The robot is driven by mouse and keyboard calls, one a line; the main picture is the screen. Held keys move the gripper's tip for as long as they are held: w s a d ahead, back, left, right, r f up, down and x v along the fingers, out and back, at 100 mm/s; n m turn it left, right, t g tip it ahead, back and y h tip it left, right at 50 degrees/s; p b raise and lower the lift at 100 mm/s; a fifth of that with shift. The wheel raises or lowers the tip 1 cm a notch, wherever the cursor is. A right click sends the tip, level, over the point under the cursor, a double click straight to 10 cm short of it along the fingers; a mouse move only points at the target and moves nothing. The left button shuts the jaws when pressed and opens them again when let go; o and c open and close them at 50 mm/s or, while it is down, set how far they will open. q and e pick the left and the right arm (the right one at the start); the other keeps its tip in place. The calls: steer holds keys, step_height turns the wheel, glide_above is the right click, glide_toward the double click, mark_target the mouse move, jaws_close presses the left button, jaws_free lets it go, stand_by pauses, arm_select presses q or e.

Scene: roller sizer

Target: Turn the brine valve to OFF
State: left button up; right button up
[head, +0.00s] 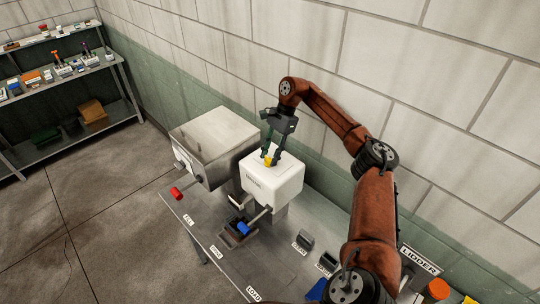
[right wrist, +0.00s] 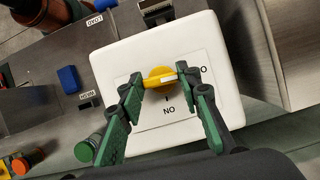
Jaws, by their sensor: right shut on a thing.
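The brine valve is a yellow knob (head: 267,161) on top of a white box (head: 283,184) in the head view. In the right wrist view the knob (right wrist: 160,79) has a white mark on its right end, pointing right toward a label. That label shows an "O"; the rest is hidden behind a finger. An upside-down "ON" is printed below the knob. My right gripper (right wrist: 162,75) is shut on the knob, one finger at each end; in the head view it comes down from above. My left gripper is not in view.
A grey metal hopper (head: 215,140) stands left of the white box, with a red-tipped lever (head: 176,193) in front. Labelled parts lie along the steel bench (head: 262,262). A shelf (head: 60,67) stands far left.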

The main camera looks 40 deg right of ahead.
steer(key=shift+r, duration=0.1)
steer(key=o, duration=1.2)
steer(key=shift+c, duration=0.2)
steer(key=shift+d+r, duration=0.15)
steer(key=v, duration=1.1)
steer(key=shift+d+r, duration=0.2)
steer(key=shift+f, duration=0.1)
steer(key=x, duration=1.2)
steer(key=shift+a, duration=0.1)
steer(key=shift+r, duration=0.2)
